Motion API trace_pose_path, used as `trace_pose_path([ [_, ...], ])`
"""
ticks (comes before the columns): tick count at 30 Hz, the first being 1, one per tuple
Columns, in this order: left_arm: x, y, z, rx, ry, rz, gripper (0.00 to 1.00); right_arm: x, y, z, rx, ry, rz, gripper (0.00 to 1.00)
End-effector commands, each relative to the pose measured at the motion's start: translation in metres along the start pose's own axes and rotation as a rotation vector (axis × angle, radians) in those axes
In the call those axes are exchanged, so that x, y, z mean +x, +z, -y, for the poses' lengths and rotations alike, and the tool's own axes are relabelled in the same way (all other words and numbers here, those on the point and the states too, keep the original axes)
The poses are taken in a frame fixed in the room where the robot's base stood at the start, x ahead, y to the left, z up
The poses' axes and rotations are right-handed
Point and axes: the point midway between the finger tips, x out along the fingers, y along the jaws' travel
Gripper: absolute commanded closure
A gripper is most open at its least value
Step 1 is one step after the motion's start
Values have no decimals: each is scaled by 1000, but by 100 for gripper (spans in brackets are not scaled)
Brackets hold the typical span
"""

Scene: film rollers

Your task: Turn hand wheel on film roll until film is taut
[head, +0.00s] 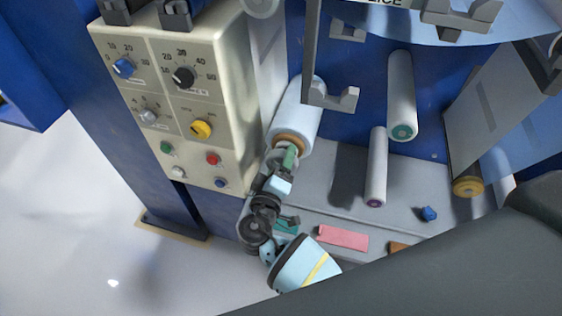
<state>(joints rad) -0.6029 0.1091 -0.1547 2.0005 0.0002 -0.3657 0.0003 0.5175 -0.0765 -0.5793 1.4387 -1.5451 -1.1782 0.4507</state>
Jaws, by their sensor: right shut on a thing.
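The film roll (299,108) is a pale blue-white cylinder right of the control box, with an orange-brown core end (288,141) facing me. Just below that end is a grey round part, apparently the hand wheel (277,158), mostly covered by my gripper. My right gripper (287,166) reaches up from below and is shut at this wheel. Its wrist hides the exact contact. The film's tension cannot be told from here. My left gripper is not in view.
A beige control box (175,95) with knobs and buttons stands close on the left. Grey rollers (401,95) (376,170) stick out at the right. A pink block (343,238) and a small blue knob (429,214) lie on the grey ledge. A grey bracket (333,98) hangs near the roll.

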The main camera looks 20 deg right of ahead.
Motion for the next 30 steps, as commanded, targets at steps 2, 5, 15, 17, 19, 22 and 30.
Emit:
trace_pose_path([
  [2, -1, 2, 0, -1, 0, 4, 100, 0, 0, 0, -6, 0, 2, 52],
  [5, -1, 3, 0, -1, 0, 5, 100, 0, 0, 0, -9, 0, 2, 52],
  [15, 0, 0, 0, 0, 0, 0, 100, 0, 0, 0, -8, 0, 2, 20],
  [17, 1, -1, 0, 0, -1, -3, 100, 0, 0, 0, -8, 0, 2, 12],
  [19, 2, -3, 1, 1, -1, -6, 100, 0, 0, 0, -8, 0, 1, 7],
  [22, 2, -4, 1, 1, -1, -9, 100, 0, 0, 0, -8, 0, 1, 7],
  [30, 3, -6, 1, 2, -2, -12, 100, 1, 0, 0, -8, 0, 1, 7],
])
